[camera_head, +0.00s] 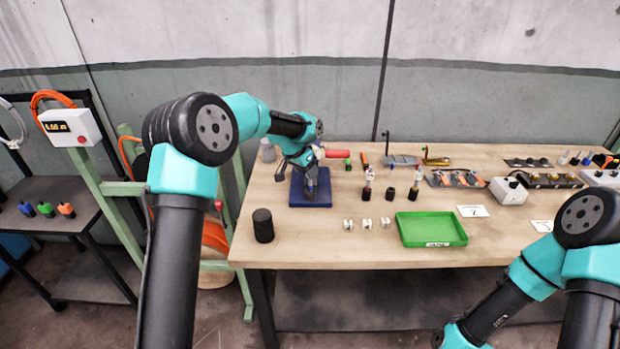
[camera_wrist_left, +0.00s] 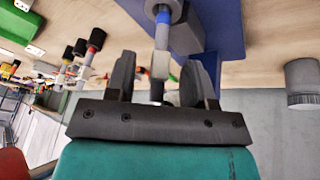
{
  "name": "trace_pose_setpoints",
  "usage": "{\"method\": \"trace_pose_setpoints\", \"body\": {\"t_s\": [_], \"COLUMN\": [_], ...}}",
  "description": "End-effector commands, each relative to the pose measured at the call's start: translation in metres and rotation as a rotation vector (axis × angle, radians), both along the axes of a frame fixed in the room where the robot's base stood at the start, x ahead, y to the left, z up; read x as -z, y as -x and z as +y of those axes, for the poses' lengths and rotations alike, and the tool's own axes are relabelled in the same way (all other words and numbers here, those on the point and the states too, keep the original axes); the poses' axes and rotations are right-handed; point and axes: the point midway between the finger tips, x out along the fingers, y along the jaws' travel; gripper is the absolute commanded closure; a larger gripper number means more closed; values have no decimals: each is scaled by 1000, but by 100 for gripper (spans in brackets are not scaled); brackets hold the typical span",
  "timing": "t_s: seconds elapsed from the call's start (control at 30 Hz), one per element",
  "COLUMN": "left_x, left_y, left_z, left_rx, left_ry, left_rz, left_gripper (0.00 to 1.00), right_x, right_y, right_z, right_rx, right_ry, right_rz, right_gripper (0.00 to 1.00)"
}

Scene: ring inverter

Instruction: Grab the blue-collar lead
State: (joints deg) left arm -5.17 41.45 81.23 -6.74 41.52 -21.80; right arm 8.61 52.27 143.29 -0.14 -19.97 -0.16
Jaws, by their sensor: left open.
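A lead with a blue collar (camera_wrist_left: 163,17) shows in the left wrist view. Its grey shaft and pale block lie in line with the gap between my left gripper's fingers (camera_wrist_left: 154,85). The fingers are apart, one on each side of it; I cannot tell if either touches it. In the head view my left gripper (camera_head: 296,178) is over the dark blue block (camera_head: 312,200) at the left of the bench and hides most of the lead. My right arm is at the lower right, with its gripper out of view.
A black cylinder (camera_head: 263,225) stands at the bench's left front. Several small white pieces (camera_head: 367,223) and a green tray (camera_head: 432,230) lie to the right.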

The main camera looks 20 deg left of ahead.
Motion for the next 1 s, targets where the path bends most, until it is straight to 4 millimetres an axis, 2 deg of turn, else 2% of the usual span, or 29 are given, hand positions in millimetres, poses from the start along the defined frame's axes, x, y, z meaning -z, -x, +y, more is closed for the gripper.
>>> {"method": "trace_pose_setpoints", "body": {"t_s": [0.13,0.6,1.0], "left_x": [9,10,10], "left_y": [-3,-3,-3], "left_z": [-3,-3,-3], "left_rx": [0,0,0], "left_ry": [0,0,0], "left_rz": [0,0,-1], "left_gripper": [51,52,90], "right_x": [0,0,0], "right_y": [0,0,0], "right_z": [0,0,0], "right_rx": [0,0,0], "right_ry": [0,0,0], "right_rz": [0,0,0], "right_gripper": [100,100,100]}}
